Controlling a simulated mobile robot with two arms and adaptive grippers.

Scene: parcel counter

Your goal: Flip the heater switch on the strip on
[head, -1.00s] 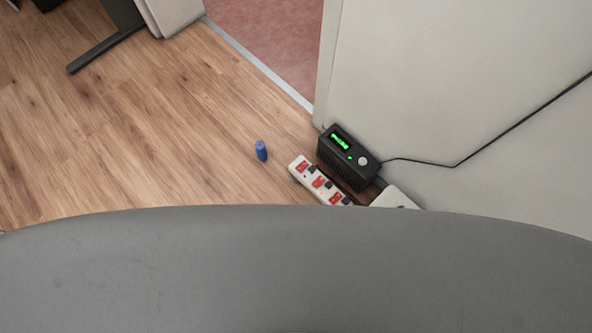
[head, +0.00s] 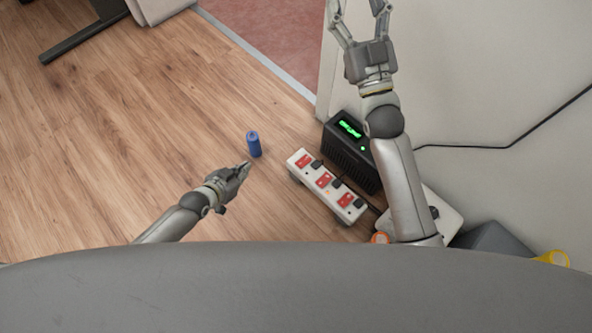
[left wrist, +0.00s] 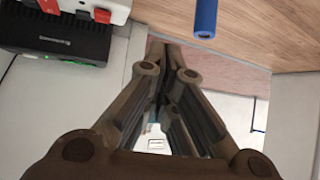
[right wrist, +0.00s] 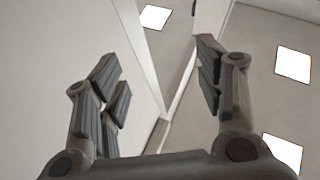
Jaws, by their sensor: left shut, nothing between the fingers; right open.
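I cannot tell which switch is the heater's. A corner of the strip also shows in the left wrist view (left wrist: 105,8). My left gripper (head: 246,166) is shut and empty, left of the strip and apart from it, just below the blue cylinder. My right gripper (head: 359,8) is open and empty, raised at the top beyond the black box.
A black box (head: 345,150) with a green display stands behind the strip. A blue cylinder (head: 253,144) stands left of the strip. A white device (head: 441,205), a grey object (head: 492,243) and a yellow item (head: 553,258) lie right.

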